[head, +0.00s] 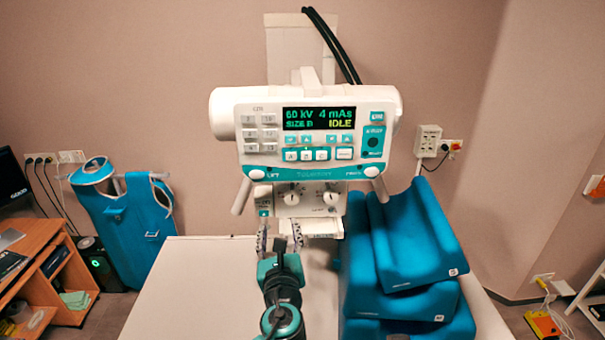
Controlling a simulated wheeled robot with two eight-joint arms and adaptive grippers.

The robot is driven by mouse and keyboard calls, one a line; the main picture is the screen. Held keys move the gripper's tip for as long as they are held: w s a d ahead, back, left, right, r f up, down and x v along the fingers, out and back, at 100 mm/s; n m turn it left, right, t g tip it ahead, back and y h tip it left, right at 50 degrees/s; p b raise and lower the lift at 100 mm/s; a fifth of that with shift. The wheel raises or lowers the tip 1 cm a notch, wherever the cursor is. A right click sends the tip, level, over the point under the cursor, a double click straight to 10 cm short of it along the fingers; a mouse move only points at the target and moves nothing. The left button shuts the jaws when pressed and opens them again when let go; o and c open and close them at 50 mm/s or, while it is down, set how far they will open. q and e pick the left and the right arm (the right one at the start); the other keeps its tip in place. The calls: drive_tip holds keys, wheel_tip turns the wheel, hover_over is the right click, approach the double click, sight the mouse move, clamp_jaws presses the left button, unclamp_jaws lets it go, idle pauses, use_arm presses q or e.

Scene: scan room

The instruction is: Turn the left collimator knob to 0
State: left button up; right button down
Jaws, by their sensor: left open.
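The white and teal X-ray head (310,135) hangs over the table, its display reading 60 kV, 4 mAs, SIZE D, IDLE. Below its panel is the collimator box with two round white knobs. The left collimator knob (291,198) sits left of the right knob (331,198). The scale marks around them are too small to read. My left gripper (280,234) points up and away, its fingers apart, one on each side of a gap just below and left of the left knob. I cannot tell whether it touches the collimator. My right gripper is not in view.
Blue foam positioning cushions (415,245) are stacked on the right of the white table (190,290). Handles (241,196) slant down on both sides of the panel. A wooden desk (40,265) and a blue apron (130,225) stand at left. The table's left part is clear.

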sight(292, 201)
use_arm(q)
drive_tip(key=w+d+m, duration=0.1)
drive_tip(key=w, duration=0.1)
drive_tip(key=w+d+r+m, duration=0.1)
drive_tip(key=w, duration=0.2)
drive_tip(key=w+d+r+m+h, duration=0.1)
drive_tip(key=w, duration=0.2)
drive_tip(key=shift+r+t+p, duration=0.1)
drive_tip(key=shift+t+p, duration=0.2)
drive_tip(key=shift+p, duration=0.05)
drive_tip(key=c, duration=1.2)
